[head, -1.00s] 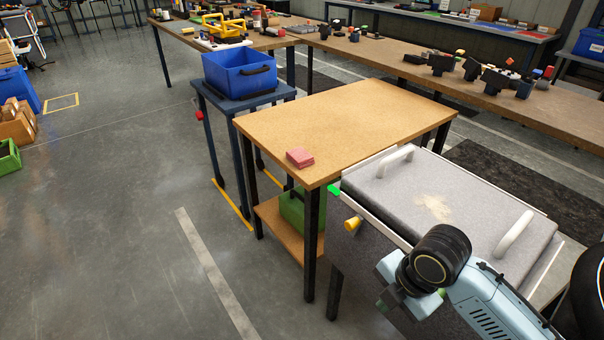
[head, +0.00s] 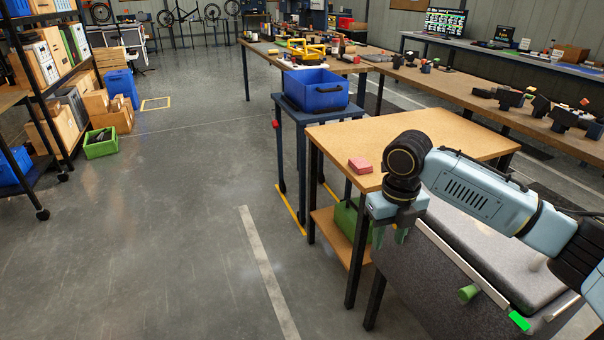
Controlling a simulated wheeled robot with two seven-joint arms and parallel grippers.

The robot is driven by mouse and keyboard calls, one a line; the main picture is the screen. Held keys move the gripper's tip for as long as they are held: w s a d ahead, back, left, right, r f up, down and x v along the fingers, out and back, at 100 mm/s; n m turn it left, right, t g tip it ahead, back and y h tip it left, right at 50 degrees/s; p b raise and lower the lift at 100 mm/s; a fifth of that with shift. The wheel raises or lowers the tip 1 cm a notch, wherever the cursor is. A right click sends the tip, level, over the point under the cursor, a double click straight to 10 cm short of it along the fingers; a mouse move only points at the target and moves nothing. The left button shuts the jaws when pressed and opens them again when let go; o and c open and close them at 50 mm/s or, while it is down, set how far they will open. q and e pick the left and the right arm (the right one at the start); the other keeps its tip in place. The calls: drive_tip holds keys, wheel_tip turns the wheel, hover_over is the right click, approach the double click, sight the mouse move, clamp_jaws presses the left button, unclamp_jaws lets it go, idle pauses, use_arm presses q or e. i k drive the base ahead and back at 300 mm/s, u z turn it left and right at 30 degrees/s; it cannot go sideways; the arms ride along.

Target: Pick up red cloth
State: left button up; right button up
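The red cloth (head: 360,165) is a small folded pinkish-red block. It lies on the near left part of the tan wooden tabletop (head: 440,128), close to the front edge. My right gripper (head: 390,238) points down just in front of the table's near side, lower in the picture and to the right of the cloth. My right arm covers part of the tabletop's right side. My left gripper is not in view.
A grey-topped unit (head: 470,240) stands right beside the table, under my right arm. A green box (head: 350,220) sits on the table's lower shelf. A blue bin (head: 316,90) on a dark stand is behind at left. The floor to the left is open.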

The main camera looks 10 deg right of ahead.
sight(361, 165)
drive_tip(key=z, duration=0.45)
drive_tip(key=i, duration=0.35)
drive_tip(key=z, duration=0.7)
drive_tip(key=i, duration=0.8)
drive_tip(key=u, duration=0.65)
drive_tip(key=i, duration=0.65)
drive_tip(key=u, duration=0.65)
